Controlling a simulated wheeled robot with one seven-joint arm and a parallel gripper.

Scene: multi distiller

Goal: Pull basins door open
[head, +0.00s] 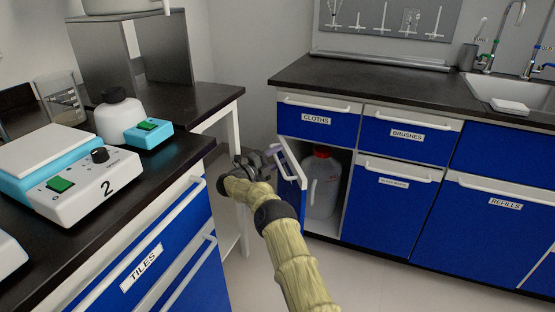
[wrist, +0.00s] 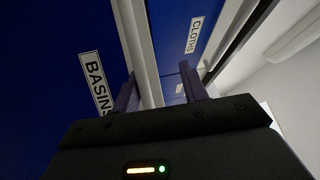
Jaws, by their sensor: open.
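The basins door (head: 291,185) is the blue door under the CLOTHS drawer (head: 318,118). It stands swung out from the cabinet, with the compartment behind it showing. In the wrist view its blue face (wrist: 50,60) fills the left side, with the BASINS label (wrist: 97,83). My gripper (head: 277,155) is at the upper part of the door. It is open. In the wrist view its two dark fingers (wrist: 161,90) stand either side of a pale upright strip (wrist: 142,50); I cannot tell whether this is the handle or the door's edge, or whether they touch it.
A jug with a red cap (head: 322,185) stands inside the open compartment. The TILES bench (head: 140,262) with lab devices is close on the left. The BRUSHES drawer (head: 408,135) and shut doors are to the right. Bare floor (head: 370,280) lies in front of the cabinets.

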